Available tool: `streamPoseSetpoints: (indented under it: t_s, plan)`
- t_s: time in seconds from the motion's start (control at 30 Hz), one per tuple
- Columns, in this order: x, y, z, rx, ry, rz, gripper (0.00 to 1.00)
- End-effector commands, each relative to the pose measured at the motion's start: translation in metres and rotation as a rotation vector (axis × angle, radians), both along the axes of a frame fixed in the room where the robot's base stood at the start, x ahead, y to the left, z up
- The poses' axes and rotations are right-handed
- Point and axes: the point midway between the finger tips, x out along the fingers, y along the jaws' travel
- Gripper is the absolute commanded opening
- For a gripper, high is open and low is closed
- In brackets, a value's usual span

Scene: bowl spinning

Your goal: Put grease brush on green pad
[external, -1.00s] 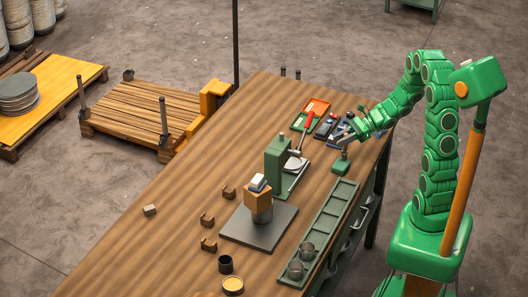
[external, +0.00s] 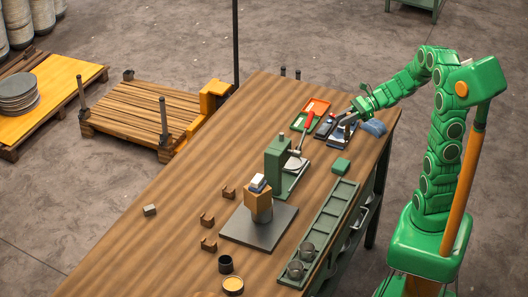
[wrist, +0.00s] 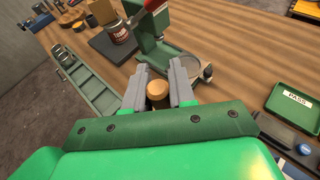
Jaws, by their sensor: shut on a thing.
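My gripper (external: 350,119) is over the far right part of the bench in the external view. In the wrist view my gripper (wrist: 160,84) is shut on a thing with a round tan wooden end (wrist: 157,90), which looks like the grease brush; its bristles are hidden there. In the external view the held brush (external: 347,130) is small and dark below the fingers. A small green block (external: 341,166), which looks like the green pad, lies on the bench nearer the camera than my gripper, with nothing visible on it. I cannot make out the pad in the wrist view.
A green press (external: 278,160) with a round plate stands left of the pad. A long green tray (external: 327,222) lies in front. Dark tools and a blue cloth (external: 374,127) lie near my gripper. A green PASS tray (wrist: 296,103) is at right. Bare wood is at left.

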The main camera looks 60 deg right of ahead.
Motion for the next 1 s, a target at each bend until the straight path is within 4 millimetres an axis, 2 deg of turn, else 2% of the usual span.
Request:
streamPoseSetpoints:
  t_s: [0.17,0.4,0.6,0.77,1.0]
  plan:
    - [-0.031,0.015,0.013,-0.005,-0.013,0.091,0.00]
    - [-0.098,0.044,0.029,-0.005,-0.014,0.275,0.00]
    - [-0.133,0.057,0.033,0.000,0.000,0.365,0.00]
    - [-0.131,0.058,0.030,0.002,0.003,0.384,0.00]
    - [-0.100,0.052,0.015,0.002,0.005,0.383,0.00]
